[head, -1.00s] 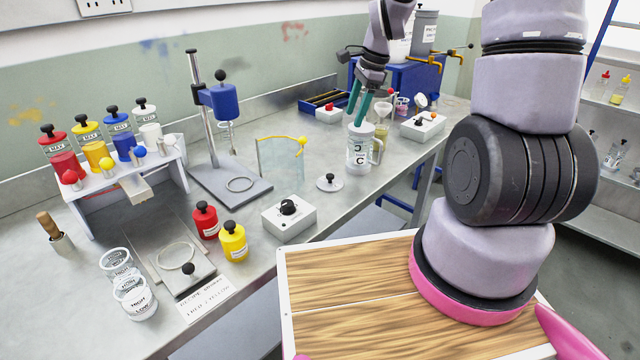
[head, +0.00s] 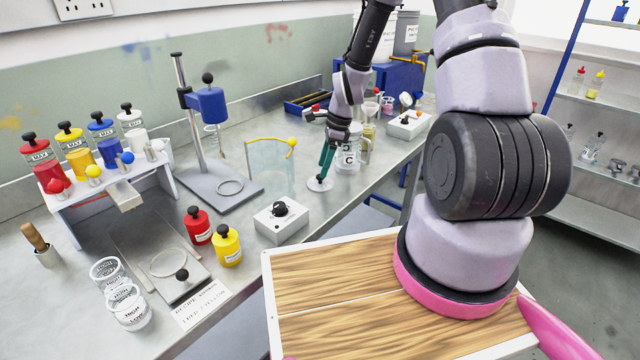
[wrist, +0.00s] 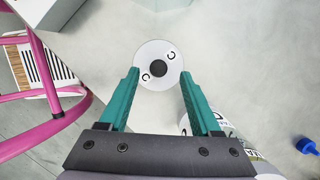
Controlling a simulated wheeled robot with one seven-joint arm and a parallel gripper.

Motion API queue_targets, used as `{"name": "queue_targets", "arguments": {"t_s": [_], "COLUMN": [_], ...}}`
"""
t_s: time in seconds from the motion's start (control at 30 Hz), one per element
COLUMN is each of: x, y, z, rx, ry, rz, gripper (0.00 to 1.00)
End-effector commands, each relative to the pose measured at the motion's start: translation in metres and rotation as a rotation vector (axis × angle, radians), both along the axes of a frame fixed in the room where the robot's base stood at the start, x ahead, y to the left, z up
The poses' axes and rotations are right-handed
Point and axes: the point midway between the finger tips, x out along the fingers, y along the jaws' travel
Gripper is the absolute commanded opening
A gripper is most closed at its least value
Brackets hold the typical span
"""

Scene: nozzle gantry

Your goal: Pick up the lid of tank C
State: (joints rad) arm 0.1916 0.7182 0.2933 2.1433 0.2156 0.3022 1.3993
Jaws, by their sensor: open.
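The lid of tank C (wrist: 159,52) is a white disc with a dark knob and "C" marks. It lies on the bench, and in the head view the lid (head: 319,185) shows just under my fingertips. My gripper (wrist: 158,85) has its two teal fingers spread, one on each side of the lid's near part, with nothing between them but the lid below. In the head view my gripper (head: 321,175) points down over the lid and hides its knob. Tank C (head: 347,158), a white labelled jug with a handle, stands just right of and behind my gripper.
A white box with a black knob (head: 281,222) is in front. The bench's front edge is close, with a pink frame (wrist: 52,85) beyond it in the wrist view.

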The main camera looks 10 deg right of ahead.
Motion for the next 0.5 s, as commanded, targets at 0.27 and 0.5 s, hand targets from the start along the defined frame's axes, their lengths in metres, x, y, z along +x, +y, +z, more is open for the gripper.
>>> {"name": "queue_targets", "arguments": {"t_s": [0.27, 0.5], "x": [-0.001, 0.0], "y": [0.009, 0.009], "z": [-0.028, -0.028], "rx": [0.001, 0.001], "ry": [0.001, 0.0], "rz": [0.0, 0.0], "gripper": [0.65, 0.49]}}
